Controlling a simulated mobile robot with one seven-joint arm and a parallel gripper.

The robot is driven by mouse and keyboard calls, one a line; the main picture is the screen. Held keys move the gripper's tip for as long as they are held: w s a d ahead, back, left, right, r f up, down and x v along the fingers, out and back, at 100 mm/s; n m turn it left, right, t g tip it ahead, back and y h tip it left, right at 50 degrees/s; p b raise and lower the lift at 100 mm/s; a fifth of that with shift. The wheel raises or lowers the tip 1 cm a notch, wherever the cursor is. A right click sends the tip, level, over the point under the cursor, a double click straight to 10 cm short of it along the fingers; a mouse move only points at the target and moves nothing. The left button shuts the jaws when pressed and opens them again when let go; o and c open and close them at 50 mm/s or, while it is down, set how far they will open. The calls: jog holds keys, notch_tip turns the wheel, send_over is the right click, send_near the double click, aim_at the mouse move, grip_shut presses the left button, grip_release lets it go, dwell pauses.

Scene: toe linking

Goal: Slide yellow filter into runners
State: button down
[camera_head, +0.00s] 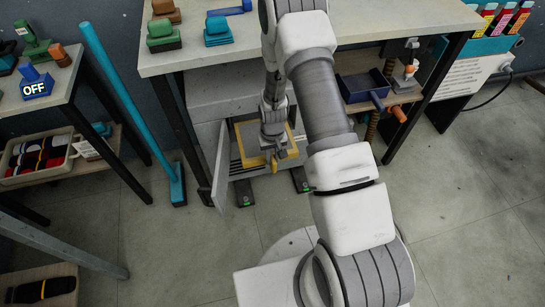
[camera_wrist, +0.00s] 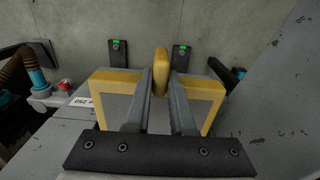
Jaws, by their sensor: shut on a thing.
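The yellow filter is a square yellow frame around a grey panel. In the head view the yellow filter (camera_head: 254,159) is at the mouth of an open grey cabinet under the workbench. My gripper (camera_head: 272,158) is over its front edge. In the wrist view the filter (camera_wrist: 103,93) spans the middle, and my gripper (camera_wrist: 160,80) is shut on its yellow tab (camera_wrist: 160,62). Dark runners (camera_head: 236,165) show at the cabinet's left inner side. My arm and gripper hide much of the opening, so I cannot tell how the filter's edges meet the runners.
The cabinet door (camera_head: 221,168) stands open on the left. A blue broom (camera_head: 130,100) leans beside it. A workbench (camera_head: 210,55) stands above the cabinet. A shelf with a dark blue dustpan-like tray (camera_head: 362,88) is at right. The floor in front is mostly clear.

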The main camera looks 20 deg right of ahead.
jog(key=shift+w, duration=0.2)
jog(key=shift+w, duration=0.3)
jog(key=shift+s, duration=0.1)
jog(key=shift+s, duration=0.3)
jog(key=shift+r+b, duration=0.1)
jog(key=shift+b, duration=0.2)
dwell(1.4)
jog(key=shift+w+b, duration=1)
jog(key=shift+w, duration=1.65)
jog(key=shift+w, duration=0.3)
jog(key=shift+w+b, duration=1.1)
jog(key=shift+w, duration=1.15)
jog(key=c, duration=0.7)
grip_release()
